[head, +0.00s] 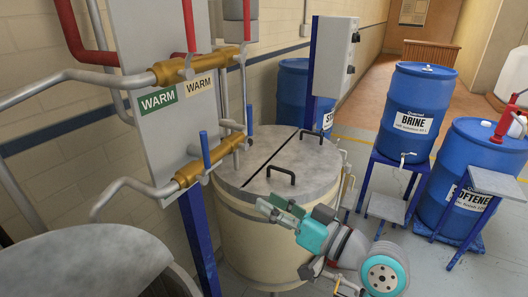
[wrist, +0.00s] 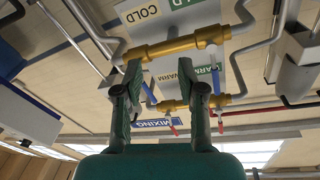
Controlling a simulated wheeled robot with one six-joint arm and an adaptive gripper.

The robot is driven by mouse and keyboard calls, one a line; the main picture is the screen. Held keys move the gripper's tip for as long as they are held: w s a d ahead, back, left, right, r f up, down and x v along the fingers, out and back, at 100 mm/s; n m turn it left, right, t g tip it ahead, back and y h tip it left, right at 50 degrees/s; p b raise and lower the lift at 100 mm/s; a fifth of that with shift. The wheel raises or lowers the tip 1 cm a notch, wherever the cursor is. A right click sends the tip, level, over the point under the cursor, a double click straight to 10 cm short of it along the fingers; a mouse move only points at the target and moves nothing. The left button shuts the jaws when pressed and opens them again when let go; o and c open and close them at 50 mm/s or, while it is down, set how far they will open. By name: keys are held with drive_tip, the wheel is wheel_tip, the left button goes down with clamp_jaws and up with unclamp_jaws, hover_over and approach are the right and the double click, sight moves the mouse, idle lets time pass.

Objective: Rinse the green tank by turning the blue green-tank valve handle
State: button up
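In the head view, the blue handle (head: 205,147) on the lower brass manifold (head: 188,173) stands upright, on the same side as the green WARM label (head: 158,99). A second blue handle (head: 249,119) stands farther right. My teal gripper (head: 279,209) is in front of the lidded tank, apart from both handles. In the wrist view, my gripper (wrist: 166,88) has its fingers spread with nothing held. One blue handle (wrist: 149,91) shows beyond the gap, and another (wrist: 215,78) just right of the right fingertip. No tank in view is clearly green.
A cream tank (head: 253,236) with a grey lid and black handles stands below the manifold. Red pipes (head: 86,48) and an upper manifold (head: 178,70) are above. A grey control box (head: 336,57) and blue drums (head: 418,109) stand right. Floor shows between them.

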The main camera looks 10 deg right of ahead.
sight(207, 165)
wheel_tip(207, 165, up, 14)
drive_tip(key=s+a+n+g+y, duration=0.2)
drive_tip(key=n+g+y, duration=0.1)
drive_tip(key=n+g, duration=0.2)
drive_tip(key=n, duration=0.2)
drive_tip(key=shift+s+a+n+g, duration=0.2)
drive_tip(key=shift+s+n+g, duration=0.1)
drive_tip(key=shift+n, duration=0.1)
drive_tip(key=shift+x, duration=5.45)
drive_tip(key=shift+r, duration=0.15)
clamp_jaws()
